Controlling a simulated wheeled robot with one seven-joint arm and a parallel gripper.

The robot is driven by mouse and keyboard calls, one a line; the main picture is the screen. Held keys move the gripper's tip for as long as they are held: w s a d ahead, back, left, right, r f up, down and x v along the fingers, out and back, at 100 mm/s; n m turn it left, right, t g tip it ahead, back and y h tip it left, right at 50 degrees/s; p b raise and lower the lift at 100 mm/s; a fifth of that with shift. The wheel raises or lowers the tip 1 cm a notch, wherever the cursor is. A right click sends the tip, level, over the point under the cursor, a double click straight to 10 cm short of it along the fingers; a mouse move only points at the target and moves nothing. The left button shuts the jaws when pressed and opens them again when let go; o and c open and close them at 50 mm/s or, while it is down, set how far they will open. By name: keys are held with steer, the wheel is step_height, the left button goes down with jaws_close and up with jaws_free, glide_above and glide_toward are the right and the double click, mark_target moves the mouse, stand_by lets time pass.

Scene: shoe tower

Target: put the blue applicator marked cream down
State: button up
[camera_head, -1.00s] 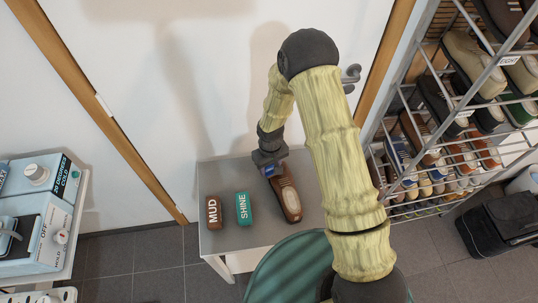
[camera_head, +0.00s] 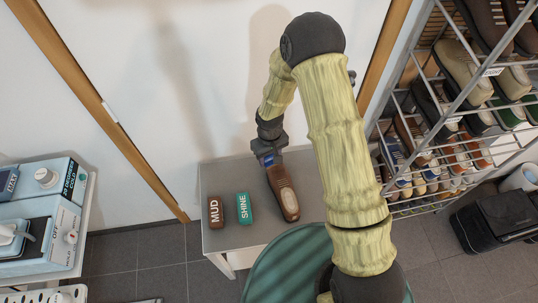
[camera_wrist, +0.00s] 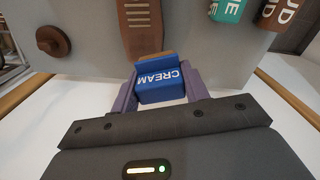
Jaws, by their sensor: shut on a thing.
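The blue applicator marked CREAM (camera_wrist: 160,86) is between the fingers of my gripper (camera_wrist: 158,98), which is shut on it. A tan edge shows at its far side. In the head view the blue applicator (camera_head: 267,160) is a small patch below my gripper (camera_head: 266,150), at the wall-side end of a brown shoe (camera_head: 284,192). The shoe also shows in the wrist view (camera_wrist: 140,28), just beyond the applicator. I cannot tell whether the applicator touches the shoe or the table.
A brown MUD applicator (camera_head: 214,212) and a teal SHINE applicator (camera_head: 243,208) lie on the grey table (camera_head: 225,178), left of the shoe. A round brown thing (camera_wrist: 52,41) shows in the wrist view. A shoe rack (camera_head: 440,110) stands at right. The table's back left is clear.

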stand_by(0.3)
steer(key=w+d+f+m, duration=0.2)
steer(key=d+m, duration=0.4)
steer(key=d, duration=1.1)
steer(key=shift+d+f, duration=0.2)
steer(key=shift+d, duration=0.2)
